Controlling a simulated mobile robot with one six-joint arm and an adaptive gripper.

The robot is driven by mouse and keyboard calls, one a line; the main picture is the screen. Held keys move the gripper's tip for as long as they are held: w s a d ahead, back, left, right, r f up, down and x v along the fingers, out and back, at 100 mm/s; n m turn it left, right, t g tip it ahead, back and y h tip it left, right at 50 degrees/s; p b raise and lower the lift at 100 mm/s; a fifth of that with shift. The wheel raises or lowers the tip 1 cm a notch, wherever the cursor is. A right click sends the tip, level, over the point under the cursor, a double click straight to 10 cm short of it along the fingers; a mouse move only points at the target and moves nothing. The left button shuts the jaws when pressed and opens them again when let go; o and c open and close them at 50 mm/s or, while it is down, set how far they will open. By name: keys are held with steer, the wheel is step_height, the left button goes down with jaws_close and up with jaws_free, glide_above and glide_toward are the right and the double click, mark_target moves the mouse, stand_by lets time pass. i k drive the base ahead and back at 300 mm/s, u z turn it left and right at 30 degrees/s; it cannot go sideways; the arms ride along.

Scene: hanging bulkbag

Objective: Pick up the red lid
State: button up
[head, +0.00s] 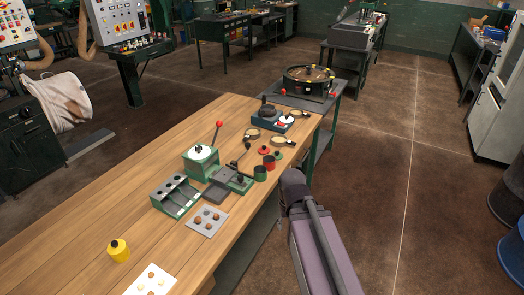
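The red lid (264,150) is a small red disc with a knob on top. It lies on the wooden workbench (75,230), near the bench's right edge. Just in front of it stands a small red pot (269,162), with a green pot (260,174) beside that. A small green lid (278,155) lies to the right of the red lid. My arm rises from the bottom right, beside the bench edge and apart from the lid. No gripper fingers show in this view.
A green press with a red-knobbed lever (202,162) stands left of the lid. Round wooden-looking items (252,133) and a dark blue device (272,118) lie behind it. A yellow container (118,250) stands at the front left. The floor right of the bench is largely clear.

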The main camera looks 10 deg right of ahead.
mark_target(264, 150)
steer(key=u, duration=0.05)
steer(key=i, duration=0.9)
steer(key=z, duration=0.1)
